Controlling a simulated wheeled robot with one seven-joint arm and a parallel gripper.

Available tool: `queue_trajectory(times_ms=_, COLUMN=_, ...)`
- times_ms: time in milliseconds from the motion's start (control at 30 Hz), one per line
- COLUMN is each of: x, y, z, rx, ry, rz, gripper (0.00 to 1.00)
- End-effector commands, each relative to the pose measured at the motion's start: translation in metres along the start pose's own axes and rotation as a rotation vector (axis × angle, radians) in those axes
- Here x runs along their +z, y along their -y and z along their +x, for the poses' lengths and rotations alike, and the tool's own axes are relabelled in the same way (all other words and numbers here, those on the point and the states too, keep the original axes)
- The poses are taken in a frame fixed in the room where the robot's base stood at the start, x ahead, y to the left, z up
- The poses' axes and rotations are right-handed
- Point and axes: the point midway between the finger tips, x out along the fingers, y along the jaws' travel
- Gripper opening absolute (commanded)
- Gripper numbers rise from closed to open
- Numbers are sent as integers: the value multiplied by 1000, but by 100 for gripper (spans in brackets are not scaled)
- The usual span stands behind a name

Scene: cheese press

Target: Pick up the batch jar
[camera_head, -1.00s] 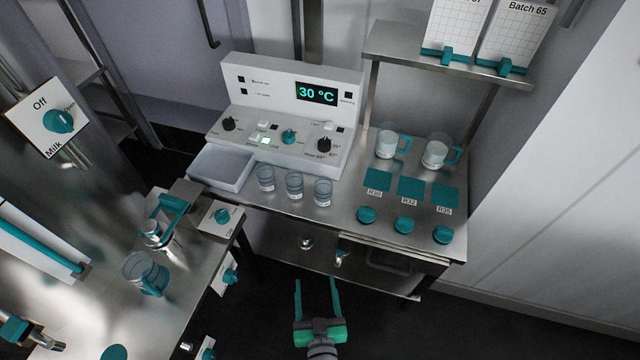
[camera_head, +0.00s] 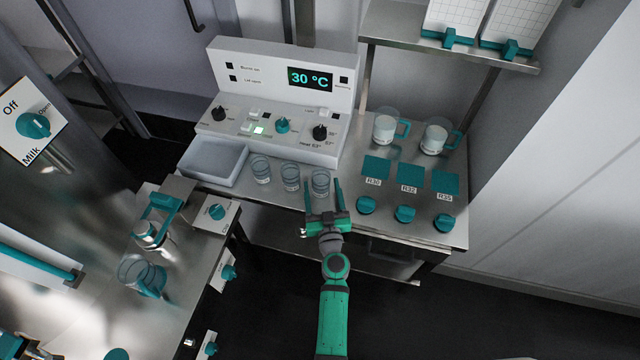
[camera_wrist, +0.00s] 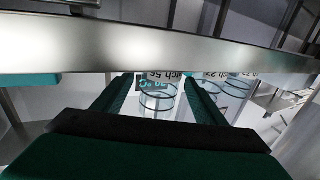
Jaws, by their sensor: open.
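Three clear glass jars stand in a row at the front of the steel bench: a left jar (camera_head: 260,169), a middle jar (camera_head: 290,177) and a right jar (camera_head: 320,184). My gripper (camera_head: 323,188) is open and empty, its two fingers pointing toward the right jar. In the head view the fingertips show on either side of that jar; I cannot tell if they reach around it. In the wrist view one jar (camera_wrist: 158,98) with a partly hidden batch label stands between the open fingers (camera_wrist: 160,95). More jars show to its right.
A control panel (camera_head: 280,75) reading 30 °C stands behind the jars, with a white tray (camera_head: 215,160) to the left. Two white-filled mugs (camera_head: 385,128) and teal knobs (camera_head: 405,214) are to the right. A steel edge (camera_wrist: 160,45) crosses the wrist view.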

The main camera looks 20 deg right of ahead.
Motion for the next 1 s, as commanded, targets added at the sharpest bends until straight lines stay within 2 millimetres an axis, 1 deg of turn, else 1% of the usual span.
queue_trajectory(times_ms=233, x=0, y=1, z=17, rx=-1, ry=0, rz=-1, gripper=65)
queue_trajectory(times_ms=400, x=0, y=3, z=41, rx=-4, ry=0, rz=-1, gripper=65)
queue_trajectory(times_ms=533, x=1, y=3, z=54, rx=-3, ry=0, rz=0, gripper=65)
queue_trajectory(times_ms=633, x=1, y=3, z=58, rx=-3, ry=1, rz=0, gripper=65)
queue_trajectory(times_ms=833, x=1, y=3, z=59, rx=-3, ry=1, rz=0, gripper=65)
queue_trajectory(times_ms=867, x=1, y=3, z=59, rx=-3, ry=1, rz=0, gripper=63)
queue_trajectory(times_ms=900, x=1, y=3, z=59, rx=-3, ry=1, rz=0, gripper=53)
queue_trajectory(times_ms=967, x=1, y=3, z=59, rx=-3, ry=1, rz=0, gripper=39)
queue_trajectory(times_ms=1000, x=1, y=3, z=59, rx=-3, ry=1, rz=0, gripper=29)
